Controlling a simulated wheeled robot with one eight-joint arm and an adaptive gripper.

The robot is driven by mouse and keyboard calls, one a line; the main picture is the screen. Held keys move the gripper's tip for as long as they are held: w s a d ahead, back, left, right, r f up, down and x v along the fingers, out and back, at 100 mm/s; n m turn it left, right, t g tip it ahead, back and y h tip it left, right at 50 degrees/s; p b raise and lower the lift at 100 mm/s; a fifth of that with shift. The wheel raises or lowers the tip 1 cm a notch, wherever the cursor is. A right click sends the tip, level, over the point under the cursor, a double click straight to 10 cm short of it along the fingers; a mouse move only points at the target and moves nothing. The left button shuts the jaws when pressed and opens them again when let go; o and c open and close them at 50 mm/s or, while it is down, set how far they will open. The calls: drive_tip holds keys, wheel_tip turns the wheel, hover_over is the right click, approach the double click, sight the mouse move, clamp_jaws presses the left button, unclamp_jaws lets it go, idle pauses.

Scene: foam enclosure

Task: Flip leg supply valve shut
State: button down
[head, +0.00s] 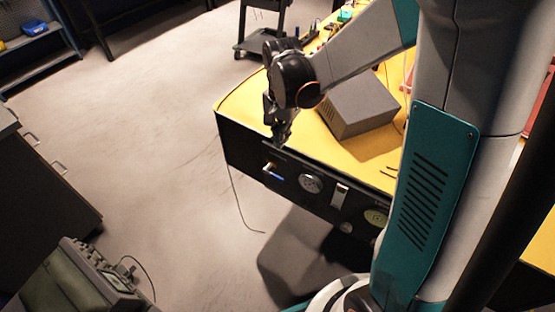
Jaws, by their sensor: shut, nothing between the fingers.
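A small valve with a blue lever (275,175) sits on the black front panel (240,158) of the yellow-topped bench, near the panel's left part. The lever points down and to the right, with a pale fitting at its upper left end. My gripper (281,143) points down just above the valve, by the bench's front edge. Its fingers are shut and hold nothing. It looks apart from the lever, but the depth gap is hard to judge. The valve is too small to read its exact position.
Right of the valve are a round gauge (311,183), a pale plate (340,194) and a yellowish gauge (376,217). A grey box (358,105) stands on the bench behind my gripper. A thin cable (238,200) hangs to the floor.

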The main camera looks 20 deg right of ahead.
drive_tip(key=shift+f, duration=0.1)
wheel_tip(320, 180, down, 14)
drive_tip(key=b, duration=0.5)
drive_tip(key=shift+b, duration=0.35)
